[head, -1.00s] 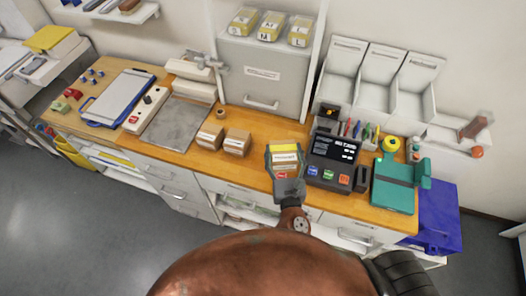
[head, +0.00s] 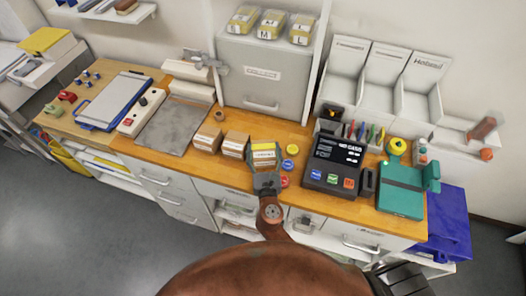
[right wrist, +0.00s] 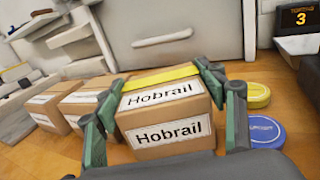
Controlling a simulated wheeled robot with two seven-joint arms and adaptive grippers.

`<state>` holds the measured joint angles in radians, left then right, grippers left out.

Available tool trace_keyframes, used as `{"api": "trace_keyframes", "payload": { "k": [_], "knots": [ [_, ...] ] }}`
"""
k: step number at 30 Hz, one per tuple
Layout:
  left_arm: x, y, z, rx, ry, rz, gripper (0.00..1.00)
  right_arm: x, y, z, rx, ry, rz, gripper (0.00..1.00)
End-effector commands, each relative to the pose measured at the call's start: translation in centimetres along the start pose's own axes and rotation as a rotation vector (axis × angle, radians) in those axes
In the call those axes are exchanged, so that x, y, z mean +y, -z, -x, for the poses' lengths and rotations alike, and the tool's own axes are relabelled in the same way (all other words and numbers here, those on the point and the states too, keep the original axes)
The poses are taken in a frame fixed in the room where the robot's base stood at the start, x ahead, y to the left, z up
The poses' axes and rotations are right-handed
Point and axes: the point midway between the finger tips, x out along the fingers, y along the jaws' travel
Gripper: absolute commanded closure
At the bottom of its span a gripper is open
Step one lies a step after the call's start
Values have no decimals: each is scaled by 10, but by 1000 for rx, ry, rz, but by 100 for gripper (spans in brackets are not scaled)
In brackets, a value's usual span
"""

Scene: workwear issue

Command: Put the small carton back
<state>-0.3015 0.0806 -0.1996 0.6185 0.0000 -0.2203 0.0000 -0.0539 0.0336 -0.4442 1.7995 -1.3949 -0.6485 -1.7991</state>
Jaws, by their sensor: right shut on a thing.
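The small carton (head: 264,158) is brown with a yellow band on top and a white label. The right wrist view shows the carton (right wrist: 163,113) close up, its label reading "Hobrail". My right gripper (head: 265,165) is shut on it, one finger on each side; in the right wrist view my gripper (right wrist: 165,105) spans it. It is upright at the right end of a row with two like cartons, one nearer (head: 235,144) and one farther left (head: 208,138). I cannot tell whether its base touches the bench. My left gripper is not in view.
A yellow disc (head: 291,149) and a blue disc (head: 288,164) lie just right of the carton. A black till-like device (head: 333,163) stands farther right. A grey cabinet (head: 262,75) rises behind, and a grey metal plate (head: 172,125) lies to the left.

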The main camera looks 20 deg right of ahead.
Motion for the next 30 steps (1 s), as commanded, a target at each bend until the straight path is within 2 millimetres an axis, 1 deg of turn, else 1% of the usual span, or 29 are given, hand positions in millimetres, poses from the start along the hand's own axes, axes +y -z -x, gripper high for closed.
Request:
{"api": "trace_keyframes", "payload": {
  "k": [1,8,13,14,21,30],
  "knots": [
    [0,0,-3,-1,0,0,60,0,4,0,-1,-1,0,71],
    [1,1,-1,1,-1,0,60,0,2,0,-3,0,-1,71],
    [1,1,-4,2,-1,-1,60,0,7,0,-2,0,0,71],
    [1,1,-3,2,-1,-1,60,0,7,0,-1,0,0,33],
    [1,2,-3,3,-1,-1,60,0,6,0,-1,0,-1,18],
    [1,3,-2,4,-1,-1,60,0,4,0,-1,1,-2,18]
  ]
}}
